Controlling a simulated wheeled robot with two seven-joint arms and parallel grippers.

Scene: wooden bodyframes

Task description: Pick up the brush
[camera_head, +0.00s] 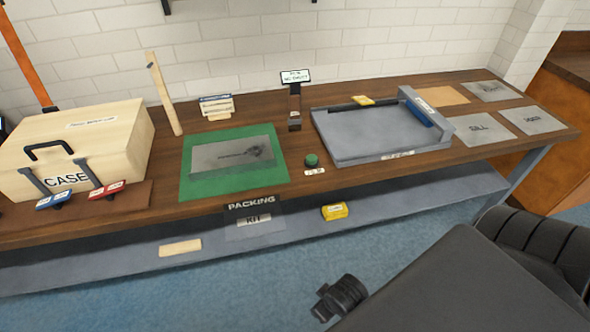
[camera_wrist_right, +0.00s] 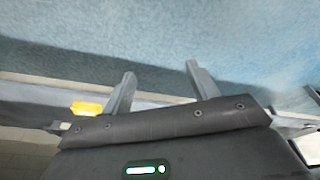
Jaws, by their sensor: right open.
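I cannot pick out a brush for certain in either view. A small dark shape (camera_head: 263,152) lies on the grey sheet (camera_head: 228,156) on the green mat (camera_head: 200,188), too small to name. My right gripper (camera_wrist_right: 160,78) shows in the right wrist view with its two fingers apart and nothing between them, over the blue floor. In the head view dark parts of my own body fill the lower right, clear of the bench, but the fingers do not show there. My left gripper is in neither view.
The wooden bench (camera_head: 295,178) carries a wooden case (camera_head: 85,140) at left and a grey tray (camera_head: 365,150) with a blue bar (camera_head: 418,110) at right. Red and blue labelled pieces lie before the case. A yellow box (camera_head: 335,211) sits on the lower shelf (camera_head: 110,265).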

